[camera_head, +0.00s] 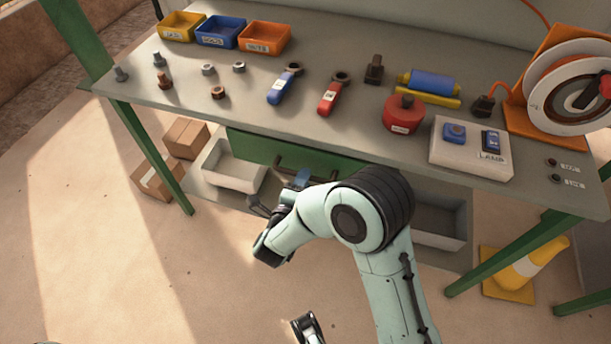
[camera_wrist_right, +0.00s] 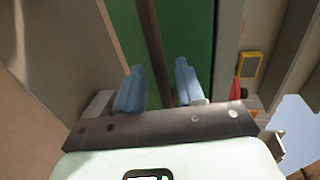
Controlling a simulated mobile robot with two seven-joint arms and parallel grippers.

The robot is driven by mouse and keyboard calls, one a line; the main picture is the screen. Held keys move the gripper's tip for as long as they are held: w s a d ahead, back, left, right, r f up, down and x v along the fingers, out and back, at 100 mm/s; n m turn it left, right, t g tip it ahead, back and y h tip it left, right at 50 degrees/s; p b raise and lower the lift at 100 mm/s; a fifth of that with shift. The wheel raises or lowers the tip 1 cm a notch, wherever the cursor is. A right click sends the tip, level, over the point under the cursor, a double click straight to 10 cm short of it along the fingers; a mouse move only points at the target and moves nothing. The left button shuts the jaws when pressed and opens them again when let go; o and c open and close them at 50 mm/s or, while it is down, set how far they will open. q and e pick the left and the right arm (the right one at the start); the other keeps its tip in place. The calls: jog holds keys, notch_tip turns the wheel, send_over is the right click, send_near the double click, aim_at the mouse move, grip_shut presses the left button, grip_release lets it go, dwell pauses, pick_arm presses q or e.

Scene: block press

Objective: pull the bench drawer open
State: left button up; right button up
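The bench drawer has a green front (camera_head: 262,147) under the grey bench top, and I see no gap showing it pulled out. Its dark bar handle (camera_wrist_right: 151,40) runs across the green front (camera_wrist_right: 185,30) in the right wrist view. My right gripper (camera_head: 301,179) is at the drawer front, its blue fingers partly hidden by my wrist in the head view. In the right wrist view the fingers (camera_wrist_right: 159,88) are apart, one on each side of the handle, with gaps beside it. I cannot tell how deep the handle sits between them.
The bench top (camera_head: 335,135) holds bins, bolts, two wrenches, a red round part (camera_head: 403,113) and a cable reel (camera_head: 570,90). Below are a white bin (camera_head: 232,170), a grey bin (camera_head: 438,225) and cardboard boxes (camera_head: 186,137). A yellow-white cone (camera_head: 528,264) stands right. Floor at left is clear.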

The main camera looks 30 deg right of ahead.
pick_arm(q)
jog(key=shift+w+a+f, duration=0.1)
jog(key=shift+w+f, duration=0.05)
jog(key=shift+w, duration=0.1)
pick_arm(e)
jog(key=shift+x, duration=1.35)
grip_shut()
